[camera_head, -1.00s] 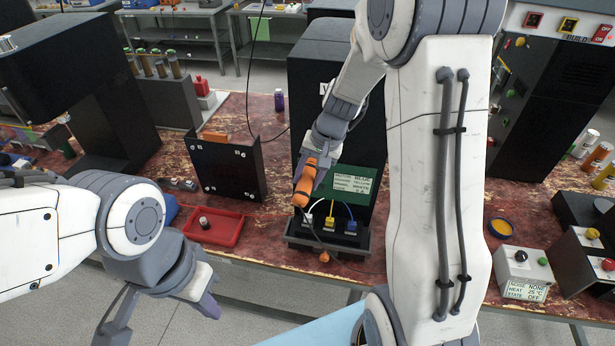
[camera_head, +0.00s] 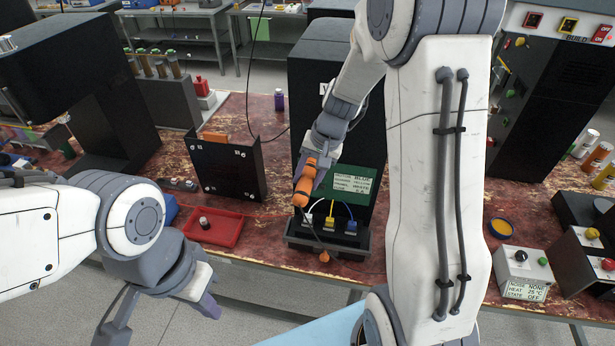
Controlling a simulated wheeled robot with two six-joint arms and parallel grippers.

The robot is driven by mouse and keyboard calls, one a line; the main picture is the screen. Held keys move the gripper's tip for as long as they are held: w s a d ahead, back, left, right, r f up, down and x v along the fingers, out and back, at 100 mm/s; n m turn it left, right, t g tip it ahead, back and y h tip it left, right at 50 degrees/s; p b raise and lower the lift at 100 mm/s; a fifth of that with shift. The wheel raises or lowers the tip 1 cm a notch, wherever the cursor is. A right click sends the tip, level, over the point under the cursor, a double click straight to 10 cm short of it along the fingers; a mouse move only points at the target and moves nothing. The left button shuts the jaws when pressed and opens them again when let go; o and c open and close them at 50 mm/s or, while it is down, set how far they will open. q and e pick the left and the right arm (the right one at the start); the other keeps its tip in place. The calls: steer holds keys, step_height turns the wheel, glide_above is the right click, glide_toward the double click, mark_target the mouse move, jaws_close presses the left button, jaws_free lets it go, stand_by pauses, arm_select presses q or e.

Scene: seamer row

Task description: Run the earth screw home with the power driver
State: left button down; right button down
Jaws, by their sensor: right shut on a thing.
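The power driver (camera_head: 304,188) is orange and dark, held upright-tilted in my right gripper (camera_head: 318,172), which is shut on it. Its lower end is over the left part of a dark terminal block (camera_head: 330,238) at the foot of a black cabinet. White, yellow and blue wires run into the block. The earth screw and the driver's tip are too small or hidden to make out. A green label plate (camera_head: 352,182) stands behind the block. My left gripper (camera_head: 160,328) is open and empty, low at the left, in front of the table edge.
A red tray (camera_head: 228,230) with a small dark knob-like part lies left of the block. A black panel (camera_head: 228,168) with white screws stands behind it. An orange plumb-like piece (camera_head: 324,256) hangs at the block's front.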

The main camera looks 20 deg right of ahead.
mark_target(302, 194)
steer(key=shift+w+d+r, duration=0.1)
steer(key=shift+w, duration=0.1)
steer(key=shift+s+a+b, duration=0.2)
steer(key=shift+s+a, duration=0.4)
steer(key=shift+s, duration=0.25)
steer(key=shift+s+a+b, duration=0.15)
steer(key=shift+s+a, duration=0.4)
steer(key=shift+s, duration=0.35)
steer(key=shift+s+a+b, duration=0.2)
steer(key=shift+s+a, duration=0.4)
steer(key=shift+s, duration=0.25)
